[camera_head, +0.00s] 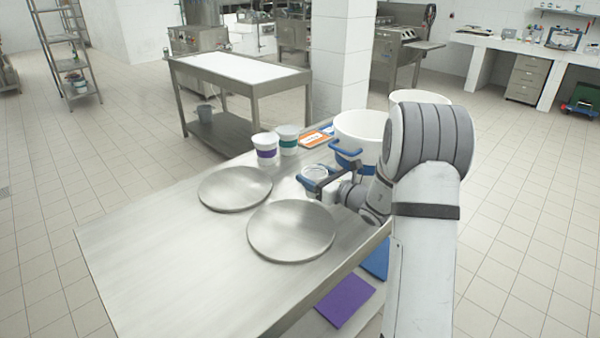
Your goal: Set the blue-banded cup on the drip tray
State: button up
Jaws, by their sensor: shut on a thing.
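My gripper (318,181) is at the right side of the steel table, shut on a small white cup (315,171) with a round pale top. Blue shows beside and below this cup, but the gripper hides much of its side, so its band is not clear. I cannot tell whether the cup touches the table. Two round, flat steel discs lie on the table, one farther left (235,187) and one nearer (291,231). I cannot tell whether either is the drip tray.
A purple-banded cup (266,149) and a green-banded cup (288,140) stand at the table's back edge. A large white bucket (360,125) is behind my gripper. The table's left and front (170,260) are clear.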

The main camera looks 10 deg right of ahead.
jog(key=v, duration=1.1)
jog(key=shift+b, duration=0.35)
jog(key=shift+s+d, duration=0.15)
